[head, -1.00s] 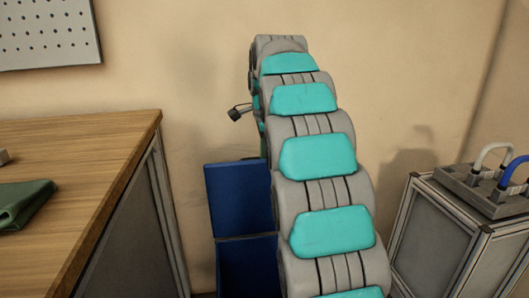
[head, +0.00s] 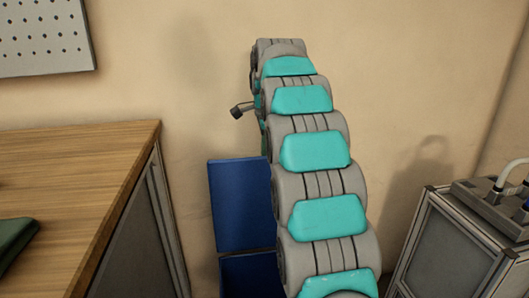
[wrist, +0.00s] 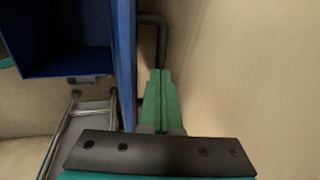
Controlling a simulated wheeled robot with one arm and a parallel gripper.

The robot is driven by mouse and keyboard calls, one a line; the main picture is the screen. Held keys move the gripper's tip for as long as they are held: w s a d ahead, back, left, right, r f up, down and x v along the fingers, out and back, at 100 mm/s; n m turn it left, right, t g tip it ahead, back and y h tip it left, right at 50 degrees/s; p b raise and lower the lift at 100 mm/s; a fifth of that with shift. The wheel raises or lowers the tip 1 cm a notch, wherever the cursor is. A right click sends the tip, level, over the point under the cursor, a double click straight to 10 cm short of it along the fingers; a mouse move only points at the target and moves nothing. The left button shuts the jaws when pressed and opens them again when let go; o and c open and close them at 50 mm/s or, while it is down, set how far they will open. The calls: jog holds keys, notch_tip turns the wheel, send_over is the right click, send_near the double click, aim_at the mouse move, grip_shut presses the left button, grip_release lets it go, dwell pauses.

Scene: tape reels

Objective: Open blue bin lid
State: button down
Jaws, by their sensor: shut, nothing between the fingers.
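The blue bin (head: 250,277) stands by the wall, low and left of my arm in the head view. Its blue lid (head: 238,205) stands upright at the back, and my arm covers the right part of both. In the wrist view the bin (wrist: 66,70) shows its dark interior at upper left, and the lid (wrist: 125,60) is seen nearly edge-on. My gripper (wrist: 161,72) has green fingers pressed together and empty, between the lid and the wall. Whether they touch the lid, I cannot tell. The head view hides the fingers.
A wooden workbench (head: 75,185) with a green item (head: 14,240) stands at the left. A grey cabinet (head: 440,250) stands at the right. The beige wall (head: 400,60) is close behind the bin. A dark bent bar (wrist: 160,35) shows near the fingers.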

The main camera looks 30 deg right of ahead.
jog(key=v, duration=0.6)
jog(key=shift+r, duration=0.35)
jog(key=shift+s, duration=0.15)
jog(key=s+a+f+n+g, duration=0.1)
jog(key=s+a+f+n, duration=0.4)
jog(key=s, duration=0.4)
jog(key=s+a+f+n+g, duration=0.1)
jog(key=s+a+f+n, duration=0.2)
jog(key=s+a+n, duration=0.55)
jog(key=s+a+f+n+g, duration=0.1)
jog(key=s+f+n, duration=0.1)
jog(key=s+f, duration=0.3)
jog(key=s+a+f+n, duration=0.2)
jog(key=s+f+n, duration=0.1)
jog(key=s, duration=0.9)
jog(key=s+a+f+n+g, duration=0.1)
jog(key=s+a+f+n, duration=0.1)
jog(key=s+f, duration=0.4)
jog(key=s, duration=0.3)
jog(key=shift+f+n+g+y, duration=0.3)
jog(key=shift+f+n+y, duration=0.05)
jog(key=shift+y, duration=0.05)
